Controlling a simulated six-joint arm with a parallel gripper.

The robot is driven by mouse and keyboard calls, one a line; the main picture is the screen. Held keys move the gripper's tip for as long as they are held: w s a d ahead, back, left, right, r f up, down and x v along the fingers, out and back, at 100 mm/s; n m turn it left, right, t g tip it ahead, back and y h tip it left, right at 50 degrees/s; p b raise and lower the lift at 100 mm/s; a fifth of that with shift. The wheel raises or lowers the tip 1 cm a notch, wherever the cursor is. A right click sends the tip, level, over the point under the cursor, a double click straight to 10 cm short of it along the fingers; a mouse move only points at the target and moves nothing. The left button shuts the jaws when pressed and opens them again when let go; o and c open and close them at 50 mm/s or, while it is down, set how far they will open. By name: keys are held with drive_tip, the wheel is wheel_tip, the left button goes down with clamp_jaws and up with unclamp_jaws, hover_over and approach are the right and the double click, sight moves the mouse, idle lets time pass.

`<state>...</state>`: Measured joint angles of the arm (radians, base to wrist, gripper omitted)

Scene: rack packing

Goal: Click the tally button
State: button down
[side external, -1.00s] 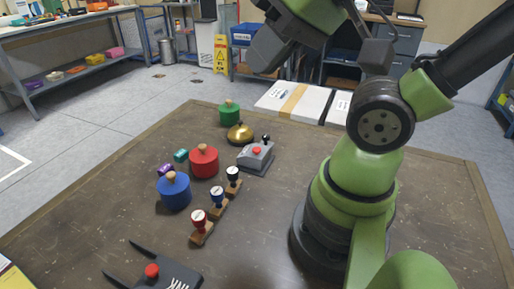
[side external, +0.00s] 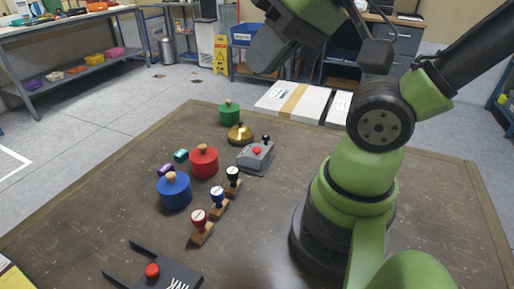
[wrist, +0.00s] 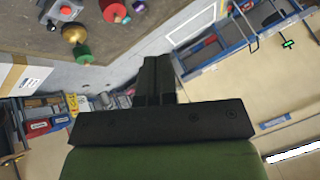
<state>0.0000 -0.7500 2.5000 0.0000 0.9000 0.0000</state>
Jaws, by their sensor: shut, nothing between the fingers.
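A second red button (side external: 256,151) is on a grey box (side external: 253,161) with a black-knobbed lever, farther back; this box also shows in the wrist view (wrist: 66,11). My gripper (wrist: 157,65) is shut and empty in the wrist view. In the side view it is high above the table's far side, well away from both buttons, and its fingertips are hard to make out.
Small purple (side external: 165,170) and teal (side external: 181,155) pieces lie near the pots. The table's left side is mostly clear.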

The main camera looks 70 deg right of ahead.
idle(0.5)
drive_tip(key=m+y, duration=0.3)
drive_tip(key=m, duration=3.1)
hover_over(257, 148)
wheel_tip(257, 148, down, 15)
drive_tip(key=shift+d+r, duration=0.1)
drive_tip(key=shift+f, duration=4.4)
drive_tip(key=shift+f, duration=0.1)
